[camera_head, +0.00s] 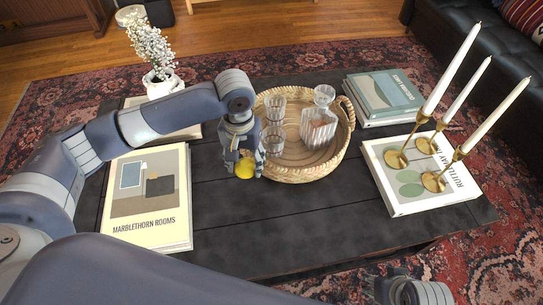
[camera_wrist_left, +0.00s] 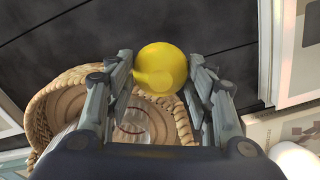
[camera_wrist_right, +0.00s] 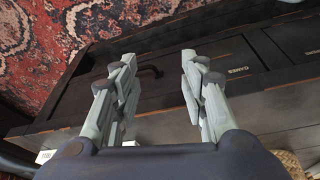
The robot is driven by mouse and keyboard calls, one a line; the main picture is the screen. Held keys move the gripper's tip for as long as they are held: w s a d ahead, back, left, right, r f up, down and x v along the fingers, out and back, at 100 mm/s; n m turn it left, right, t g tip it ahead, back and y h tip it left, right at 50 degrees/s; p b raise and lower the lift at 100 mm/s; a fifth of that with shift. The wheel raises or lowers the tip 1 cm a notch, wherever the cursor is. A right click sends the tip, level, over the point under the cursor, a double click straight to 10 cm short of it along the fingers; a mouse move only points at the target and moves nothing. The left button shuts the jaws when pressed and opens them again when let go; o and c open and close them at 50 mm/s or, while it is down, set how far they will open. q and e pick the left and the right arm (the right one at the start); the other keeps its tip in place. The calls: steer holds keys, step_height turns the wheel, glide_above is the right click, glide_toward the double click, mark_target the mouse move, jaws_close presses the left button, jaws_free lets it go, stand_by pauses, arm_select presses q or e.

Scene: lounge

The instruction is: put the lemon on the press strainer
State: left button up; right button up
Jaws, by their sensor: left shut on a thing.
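My left gripper (camera_head: 243,161) is shut on a yellow lemon (camera_head: 244,169). It holds the lemon over the dark table, at the front left rim of the round wicker tray (camera_head: 334,161). In the left wrist view the lemon (camera_wrist_left: 160,67) sits between the two fingertips (camera_wrist_left: 160,72). I cannot make out a press strainer in any view. My right gripper (camera_head: 412,291) is at the lower right of the head view, in front of the table. In the right wrist view its fingers (camera_wrist_right: 158,66) are apart with nothing between them.
The tray holds glasses (camera_head: 273,140) and a glass decanter (camera_head: 319,125). A cream book (camera_head: 148,205) lies left of it. Stacked books (camera_head: 383,97) and a white book (camera_head: 407,180) with brass candlesticks (camera_head: 434,180) are to the right. The table's front middle (camera_head: 290,215) is clear.

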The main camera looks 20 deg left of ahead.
mark_target(246, 163)
arm_select(q)
steer(key=shift+w+f, duration=0.15)
steer(key=shift+f, duration=0.4)
step_height(246, 163, down, 2)
steer(key=shift+b, duration=0.6)
steer(key=shift+f+b, duration=0.3)
steer(key=shift+f, duration=1.1)
step_height(246, 163, down, 3)
steer(key=shift+r+b, duration=0.15)
steer(key=shift+b, duration=0.55)
steer(key=shift+f, duration=0.85)
arm_select(e)
steer(key=w+r+t, duration=0.1)
steer(key=w+a+r+t, duration=0.1)
steer(key=w, duration=0.1)
steer(key=shift+w+r+y, duration=0.1)
steer(key=shift+r+y, duration=0.15)
steer(key=shift+y, duration=0.05)
